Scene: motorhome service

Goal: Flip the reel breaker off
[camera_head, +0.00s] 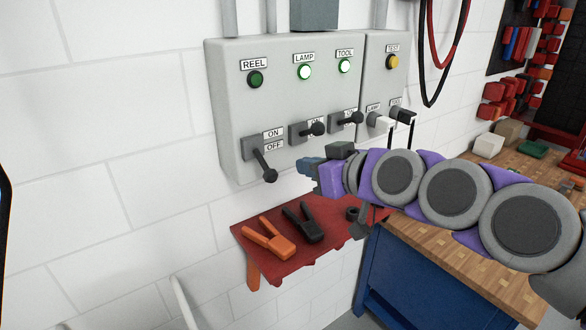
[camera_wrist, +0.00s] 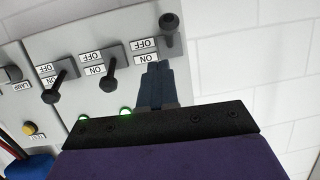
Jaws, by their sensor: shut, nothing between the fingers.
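The grey breaker panel (camera_head: 225,110) hangs on the white wall. Its REEL breaker lever (camera_head: 262,165) points down past the OFF label, with its dark knob low. The REEL lamp (camera_head: 255,79) above it is dark green and unlit. In the wrist view, which is upside down, the reel lever (camera_wrist: 170,35) points up, on the OFF side. My gripper (camera_head: 308,164) is right of the reel lever in the head view, apart from its knob. Its blue fingers (camera_wrist: 157,84) are together and empty, just below the lever in the wrist view.
The LAMP lever (camera_head: 308,130) and TOOL lever (camera_head: 346,119) stick out, with their green lights (camera_head: 305,72) lit. A yellow light (camera_head: 392,62) and plugs (camera_head: 381,122) are at the right. A red shelf (camera_head: 283,264) with clamps sits below. A workbench (camera_head: 470,262) stands right.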

